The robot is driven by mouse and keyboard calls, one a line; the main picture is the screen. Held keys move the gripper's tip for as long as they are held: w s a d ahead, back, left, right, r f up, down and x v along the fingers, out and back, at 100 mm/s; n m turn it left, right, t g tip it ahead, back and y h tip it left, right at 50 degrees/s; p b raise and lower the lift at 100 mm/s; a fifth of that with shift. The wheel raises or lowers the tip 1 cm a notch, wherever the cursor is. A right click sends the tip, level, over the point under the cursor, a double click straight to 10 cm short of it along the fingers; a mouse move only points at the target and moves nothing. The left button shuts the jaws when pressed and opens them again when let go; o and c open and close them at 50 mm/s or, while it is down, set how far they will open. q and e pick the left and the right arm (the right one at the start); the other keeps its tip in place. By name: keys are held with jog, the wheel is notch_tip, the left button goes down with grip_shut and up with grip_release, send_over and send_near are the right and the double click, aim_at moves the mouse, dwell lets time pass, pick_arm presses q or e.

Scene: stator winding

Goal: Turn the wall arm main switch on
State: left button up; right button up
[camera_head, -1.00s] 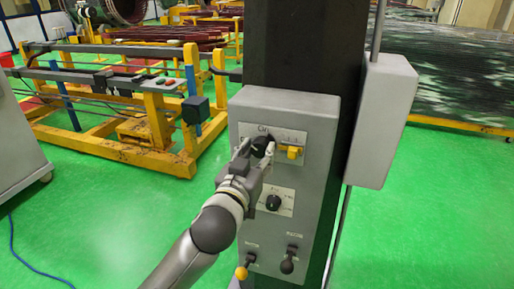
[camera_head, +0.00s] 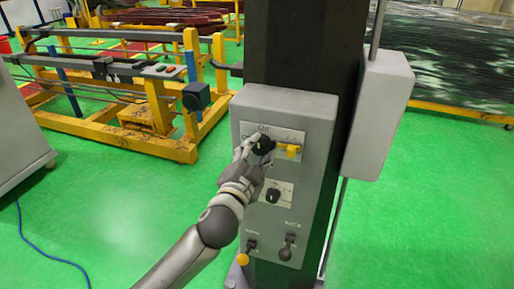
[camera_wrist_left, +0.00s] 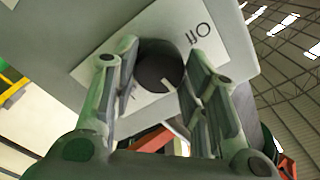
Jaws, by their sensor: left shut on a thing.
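The main switch is a black round knob (camera_head: 263,144) on a white label plate on the grey wall box (camera_head: 245,108). "On" is printed above it in the head view. My left gripper (camera_head: 256,149) is at the knob, with its fingers on either side. In the left wrist view the knob (camera_wrist_left: 158,66) lies between the two fingers of my left gripper (camera_wrist_left: 163,65), and "Off" is printed to its upper right. A small pale mark shows on the knob. The fingers partly cover the knob and plate. My right gripper is not seen.
A yellow switch (camera_head: 289,150) sits just right of the knob. A smaller black knob (camera_head: 273,196) is below, with a yellow-tipped lever (camera_head: 243,259) and a black lever (camera_head: 287,247) lower down. A dark column (camera_head: 303,45) stands behind the box.

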pick_arm(q)
jog(key=shift+m, duration=0.5)
jog(key=o, duration=1)
jog(key=v, duration=1.2)
